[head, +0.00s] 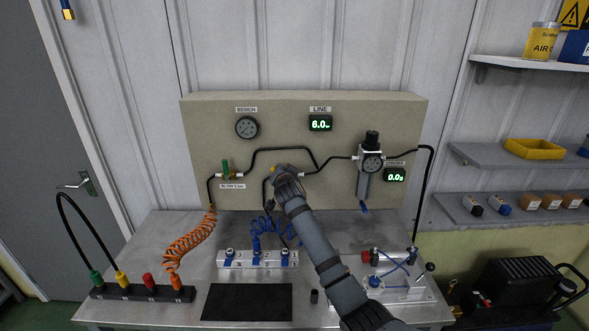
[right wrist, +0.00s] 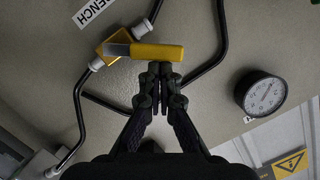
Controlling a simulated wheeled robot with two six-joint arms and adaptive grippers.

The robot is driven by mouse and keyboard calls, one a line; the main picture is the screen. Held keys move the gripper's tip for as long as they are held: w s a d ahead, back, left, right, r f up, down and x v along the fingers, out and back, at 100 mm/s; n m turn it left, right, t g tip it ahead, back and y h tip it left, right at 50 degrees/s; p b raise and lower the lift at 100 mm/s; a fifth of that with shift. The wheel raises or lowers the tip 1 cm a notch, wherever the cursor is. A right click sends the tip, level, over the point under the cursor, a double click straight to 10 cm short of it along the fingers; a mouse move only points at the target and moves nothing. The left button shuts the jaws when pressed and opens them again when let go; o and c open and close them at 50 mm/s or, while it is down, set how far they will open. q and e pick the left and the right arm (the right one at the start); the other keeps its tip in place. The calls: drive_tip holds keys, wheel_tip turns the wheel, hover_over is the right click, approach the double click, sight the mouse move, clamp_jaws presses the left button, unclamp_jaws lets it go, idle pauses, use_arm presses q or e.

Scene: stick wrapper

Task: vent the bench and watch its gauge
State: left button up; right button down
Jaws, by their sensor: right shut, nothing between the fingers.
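The dial gauge labelled BENCH (head: 246,127) is on the upper left of the beige panel; its needle is too small to read. A round dial (right wrist: 263,93) also shows at the right of the right wrist view. In the head view my arm mostly covers the valve. My right gripper (right wrist: 160,70) is shut and empty, its tips right at the handle's lower edge; I cannot tell whether they touch. My left gripper is not in view.
A regulator (head: 371,160) and a green-handled valve (head: 225,171) flank my arm. Coiled orange hose (head: 190,240), a socket strip (head: 140,292) and manifold (head: 258,259) stand on the bench.

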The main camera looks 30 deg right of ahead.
drive_tip(key=s+a+r+n+g+h+b, duration=0.1)
drive_tip(key=s+a+r+n+b, duration=0.1)
drive_tip(key=s, duration=0.6)
drive_tip(key=a+r+n, duration=0.1)
drive_tip(key=a+r, duration=0.1)
drive_tip(key=a, duration=0.1)
drive_tip(key=shift+a+r+n, duration=0.3)
drive_tip(key=shift+a+n, duration=0.1)
idle(0.3)
drive_tip(key=shift+w, duration=0.1)
